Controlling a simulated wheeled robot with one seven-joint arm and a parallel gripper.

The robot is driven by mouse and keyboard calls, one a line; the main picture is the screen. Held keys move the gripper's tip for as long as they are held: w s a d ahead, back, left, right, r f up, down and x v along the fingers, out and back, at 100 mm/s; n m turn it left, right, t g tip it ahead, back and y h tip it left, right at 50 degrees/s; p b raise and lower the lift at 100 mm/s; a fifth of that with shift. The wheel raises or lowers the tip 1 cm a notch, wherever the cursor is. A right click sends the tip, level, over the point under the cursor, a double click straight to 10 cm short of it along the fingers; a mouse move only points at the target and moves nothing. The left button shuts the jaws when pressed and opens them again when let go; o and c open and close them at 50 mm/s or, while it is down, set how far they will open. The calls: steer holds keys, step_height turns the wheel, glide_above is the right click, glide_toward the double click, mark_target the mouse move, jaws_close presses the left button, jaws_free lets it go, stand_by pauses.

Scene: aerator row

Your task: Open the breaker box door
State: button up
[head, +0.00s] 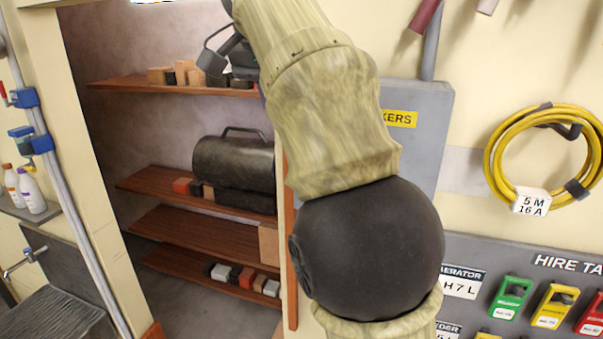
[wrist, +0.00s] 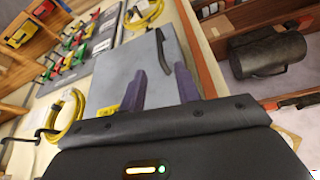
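The grey breaker box (head: 430,140) is on the wall behind my arm, with part of a yellow label (head: 400,119) showing. My arm hides its left part in the head view. In the wrist view the box's grey door (wrist: 122,82) looks shut, with a dark bar handle (wrist: 163,48) near its edge. My gripper (wrist: 159,68) points at the door with two purple fingers apart and nothing between them. The handle lies just beyond the fingertips; I cannot tell whether they touch it. In the head view the fingers are mostly hidden.
A recess with wooden shelves (head: 200,238) and a dark cylindrical case (head: 232,160) is left of the box. A coiled yellow cable (head: 497,160) hangs at the right. Below it is a board with coloured tags (head: 512,298). A conduit (head: 430,45) runs above the box.

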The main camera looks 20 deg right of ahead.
steer(key=b+x, duration=0.1)
steer(key=x, duration=1)
steer(key=shift+w+d+f, duration=0.1)
steer(key=shift+d+f, duration=0.05)
steer(key=shift+f, duration=0.2)
jaws_close()
